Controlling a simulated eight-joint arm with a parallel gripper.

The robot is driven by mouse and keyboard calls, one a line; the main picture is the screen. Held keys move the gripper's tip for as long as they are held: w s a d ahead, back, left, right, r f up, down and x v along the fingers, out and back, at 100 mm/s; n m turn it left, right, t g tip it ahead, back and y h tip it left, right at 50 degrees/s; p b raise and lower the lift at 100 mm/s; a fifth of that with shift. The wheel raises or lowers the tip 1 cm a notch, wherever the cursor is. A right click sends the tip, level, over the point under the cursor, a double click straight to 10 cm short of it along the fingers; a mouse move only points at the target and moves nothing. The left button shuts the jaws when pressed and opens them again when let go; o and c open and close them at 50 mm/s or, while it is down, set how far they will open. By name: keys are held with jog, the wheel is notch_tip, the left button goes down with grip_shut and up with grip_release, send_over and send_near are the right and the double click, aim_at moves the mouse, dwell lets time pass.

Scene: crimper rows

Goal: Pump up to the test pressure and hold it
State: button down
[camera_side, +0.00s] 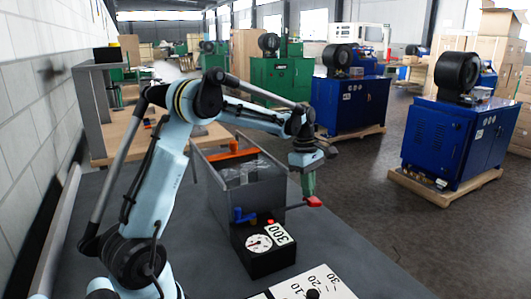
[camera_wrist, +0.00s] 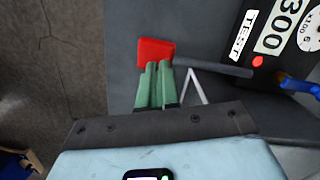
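The pump lever's red grip (camera_side: 314,201) sticks out right of the black gauge box (camera_side: 262,262). In the wrist view the red grip (camera_wrist: 155,50) ends a dark bar (camera_wrist: 213,68) that runs to the box. My gripper (camera_side: 309,196) points down over the grip. Its green fingers (camera_wrist: 158,66) are together with nothing seen between them, their tips overlapping the grip's near edge; I cannot tell if they touch it. The white gauge dial (camera_side: 258,244) has a needle too small to read. A "300" TEST label (camera_side: 278,234) and a blue valve handle (camera_side: 243,216) are beside it.
A grey tank (camera_side: 222,195) with an orange bar (camera_side: 235,155) stands behind the box. A white plate marked 10, 20, 30 (camera_side: 295,285) with a black knob (camera_side: 313,294) lies at the front. The bench (camera_side: 335,245) is clear to the right.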

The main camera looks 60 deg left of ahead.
jog(key=a, duration=0.1)
jog(key=s+a, duration=0.1)
jog(key=shift+a+r+y, duration=0.2)
jog(key=shift+a+y, duration=0.15)
jog(key=shift+y, duration=0.05)
notch_tip(320, 180, up, 8)
jog(key=d, duration=0.1)
jog(key=shift+w+d+f+h, duration=0.25)
jog(key=shift+w+d+h, duration=0.05)
dwell(0.6)
jog(key=s+d+r+m+t+y, duration=0.1)
jog(key=s+d+m, duration=0.2)
jog(key=d+m, duration=0.2)
jog(key=s+d+r+m+t, duration=0.1)
jog(key=s+d+m+t, duration=0.15)
jog(key=d+m, duration=0.25)
jog(key=s+d+f+m+t, duration=0.3)
jog(key=s+d+f+m, duration=0.2)
jog(key=s+d+m, duration=0.3)
jog(key=shift+s+f+m+y, duration=0.3)
jog(key=shift+s+m, duration=0.45)
jog(key=shift+m, duration=1.25)
dwell(2.2)
